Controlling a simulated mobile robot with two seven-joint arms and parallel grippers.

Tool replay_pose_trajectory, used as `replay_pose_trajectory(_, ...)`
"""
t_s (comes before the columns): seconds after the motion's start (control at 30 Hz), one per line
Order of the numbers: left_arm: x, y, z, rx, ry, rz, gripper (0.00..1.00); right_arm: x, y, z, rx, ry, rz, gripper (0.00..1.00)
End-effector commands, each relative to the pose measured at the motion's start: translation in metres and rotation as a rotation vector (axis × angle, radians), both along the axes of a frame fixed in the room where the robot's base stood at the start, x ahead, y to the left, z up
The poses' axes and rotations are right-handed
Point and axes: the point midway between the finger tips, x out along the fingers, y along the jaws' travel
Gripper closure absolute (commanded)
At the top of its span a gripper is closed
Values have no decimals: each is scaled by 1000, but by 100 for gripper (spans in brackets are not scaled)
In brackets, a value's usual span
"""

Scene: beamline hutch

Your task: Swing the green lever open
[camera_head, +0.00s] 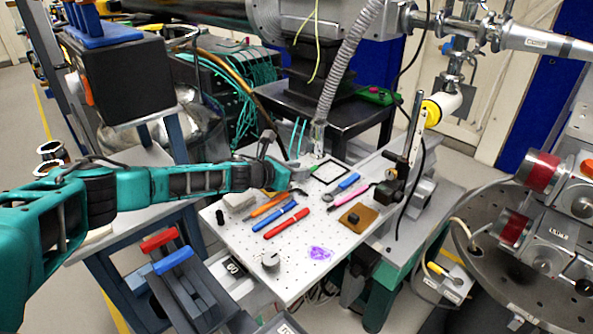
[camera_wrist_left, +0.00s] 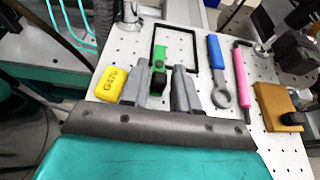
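The green lever (camera_wrist_left: 158,68) shows in the left wrist view as a green piece with a dark part near its lower end. It lies between the two grey fingers of my left gripper (camera_wrist_left: 160,74), which stand apart with a finger on each side. I cannot tell whether either finger touches it. In the head view my left gripper (camera_head: 299,176) reaches over the back left of the perforated board (camera_head: 300,259). A small green bit of the lever (camera_head: 315,168) shows just beyond its fingertips. My right gripper is in neither view.
Close by are a yellow labelled block (camera_wrist_left: 111,83), a black square frame (camera_wrist_left: 175,44), a blue wrench (camera_wrist_left: 218,70) and a pink tool (camera_wrist_left: 242,73).

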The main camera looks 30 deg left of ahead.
Motion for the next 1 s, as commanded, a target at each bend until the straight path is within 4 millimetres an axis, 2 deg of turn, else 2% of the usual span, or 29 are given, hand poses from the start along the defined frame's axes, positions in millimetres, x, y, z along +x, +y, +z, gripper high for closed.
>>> replay_pose_trajectory(0.03, 0, 0, 0, 0, 0, 0, 76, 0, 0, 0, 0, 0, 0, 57)
replay_pose_trajectory(0.3, 0, 0, 0, 0, 0, 0, 100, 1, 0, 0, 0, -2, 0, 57)
replay_pose_trajectory(0.73, -1, -4, -1, -2, 3, 35, 100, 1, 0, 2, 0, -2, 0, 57)
replay_pose_trajectory(1.0, -2, -12, 0, -2, 4, 195, 100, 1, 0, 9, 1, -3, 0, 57)
